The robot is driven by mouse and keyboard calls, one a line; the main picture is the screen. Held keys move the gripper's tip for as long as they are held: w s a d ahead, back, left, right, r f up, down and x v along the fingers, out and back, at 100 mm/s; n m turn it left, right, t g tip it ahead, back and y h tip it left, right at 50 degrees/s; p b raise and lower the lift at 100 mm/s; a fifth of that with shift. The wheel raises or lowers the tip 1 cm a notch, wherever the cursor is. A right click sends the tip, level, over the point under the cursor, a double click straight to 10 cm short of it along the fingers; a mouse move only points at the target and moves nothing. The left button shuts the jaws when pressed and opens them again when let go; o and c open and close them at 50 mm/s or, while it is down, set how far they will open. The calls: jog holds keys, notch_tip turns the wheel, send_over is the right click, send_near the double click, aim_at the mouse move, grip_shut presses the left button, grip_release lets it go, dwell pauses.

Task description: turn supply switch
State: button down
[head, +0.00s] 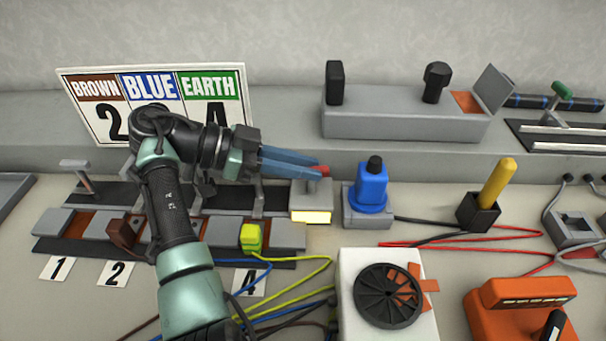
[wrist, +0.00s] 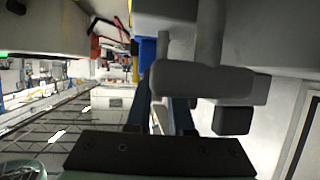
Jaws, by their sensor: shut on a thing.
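The supply switch appears to be the small grey box (head: 311,199) with a lit yellow front strip, left of the blue plug. My gripper (head: 322,171) reaches in from the left, its blue fingers pointing right, with the red tips at the top of this box. The fingers are shut on the switch's knob, which they mostly cover. In the wrist view, the gripper (wrist: 158,108) is partly hidden behind a grey T-shaped handle (wrist: 200,80) close to the camera. The exact angle of the knob cannot be told.
The blue plug (head: 372,188) stands right of the switch. A numbered terminal row with a yellow-green connector (head: 250,236) lies in front left. A sign (head: 160,85) stands behind my arm. A white box with a black wheel (head: 389,294) and a yellow handle (head: 497,184) stand further right.

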jog(key=shift+f+m+g+b, duration=0.15)
jog(key=shift+m+g+b, duration=0.3)
jog(key=shift+m+g, duration=0.5)
jog(key=c, duration=0.8)
grip_release()
jog(key=shift+w, duration=0.1)
jog(key=shift+r, duration=0.2)
notch_tip(320, 180, up, 10)
jog(key=p, duration=0.3)
jog(key=shift+f, duration=0.15)
